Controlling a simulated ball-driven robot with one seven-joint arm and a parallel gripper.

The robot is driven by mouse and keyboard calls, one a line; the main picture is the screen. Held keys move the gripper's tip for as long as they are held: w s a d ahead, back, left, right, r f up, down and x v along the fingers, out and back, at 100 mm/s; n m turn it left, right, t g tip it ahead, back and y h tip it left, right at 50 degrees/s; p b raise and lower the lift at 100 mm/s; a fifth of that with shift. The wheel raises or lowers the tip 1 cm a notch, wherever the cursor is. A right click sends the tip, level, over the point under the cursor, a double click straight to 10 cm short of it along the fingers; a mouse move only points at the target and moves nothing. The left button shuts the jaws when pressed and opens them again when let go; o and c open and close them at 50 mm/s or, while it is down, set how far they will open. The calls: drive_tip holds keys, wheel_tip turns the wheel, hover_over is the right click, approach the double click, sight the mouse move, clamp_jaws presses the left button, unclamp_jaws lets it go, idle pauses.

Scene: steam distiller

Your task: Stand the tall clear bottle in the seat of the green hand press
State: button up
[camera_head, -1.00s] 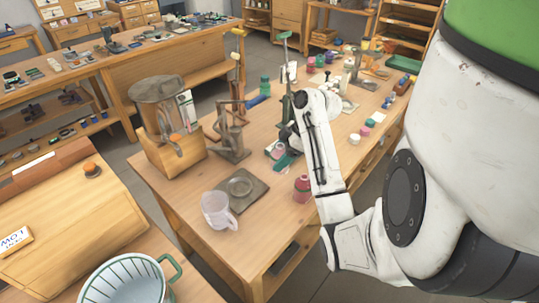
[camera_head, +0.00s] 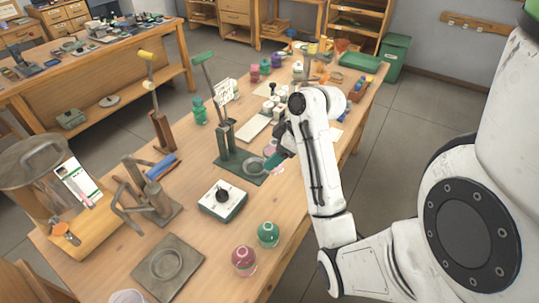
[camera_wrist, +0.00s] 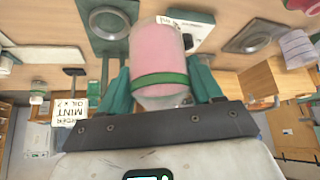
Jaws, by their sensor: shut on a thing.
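My gripper (camera_wrist: 160,85) is shut on a clear bottle (camera_wrist: 158,55) with pink contents and a green band, as the wrist view shows. In the head view my gripper (camera_head: 278,160) is beside the green hand press (camera_head: 228,150), and the bottle is mostly hidden by the arm. The press has a raised green lever, dark posts and a green base with a round grey seat. The seat (camera_wrist: 109,22) also shows in the wrist view, left of the bottle, and looks empty. I cannot tell the bottle's height above the table.
A white and green box with a black knob (camera_head: 222,198) stands in front of the press. A red jar (camera_head: 244,260) and a green jar (camera_head: 268,235) are nearer. A brown press (camera_head: 150,195) and a dark plate (camera_head: 165,270) are left. Several bottles stand behind.

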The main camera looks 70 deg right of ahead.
drive_tip(key=w+d+f+b, duration=0.1)
drive_tip(key=w+d+f, duration=0.3)
drive_tip(key=w+f, duration=0.1)
drive_tip(key=w+d+f+b, duration=0.1)
drive_tip(key=w+d+f, duration=0.3)
drive_tip(key=w+d, duration=0.1)
drive_tip(key=shift+d+f, duration=0.1)
drive_tip(key=shift+f, duration=1.75)
drive_tip(key=shift+f, duration=0.1)
drive_tip(key=shift+f, duration=0.1)
drive_tip(key=o, duration=1.4)
